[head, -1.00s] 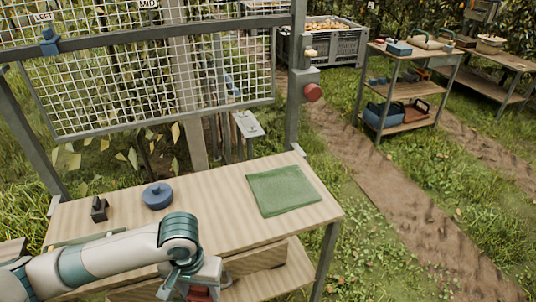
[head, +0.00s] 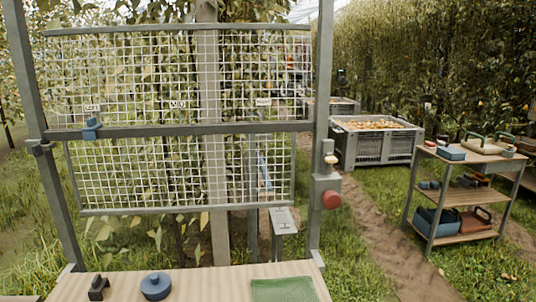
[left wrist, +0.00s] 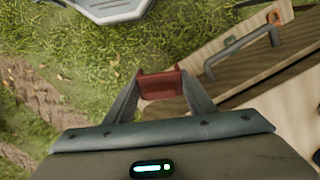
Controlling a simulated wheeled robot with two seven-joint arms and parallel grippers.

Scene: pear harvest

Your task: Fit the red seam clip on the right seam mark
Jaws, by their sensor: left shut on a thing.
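My left gripper (left wrist: 160,92) is shut on the red seam clip (left wrist: 161,84), a dark red block between the fingertips in the left wrist view. Neither arm shows in the head view. The frame with two white mesh panels (head: 180,172) stands behind the table. Small white labels sit along its middle: a left one (head: 92,107), a middle one (head: 178,104) and a right one (head: 263,102), the right seam mark. A blue clip (head: 91,129) sits on the grey crossbar below the left label. No clip shows on the crossbar below the right label.
The table (head: 205,278) holds a black clip-like item (head: 98,287), a blue lidded pot (head: 156,287) and a green cloth (head: 283,290). A red button (head: 331,199) is on the right post. A wooden drawer with a grey handle (left wrist: 240,55) lies right of the gripper.

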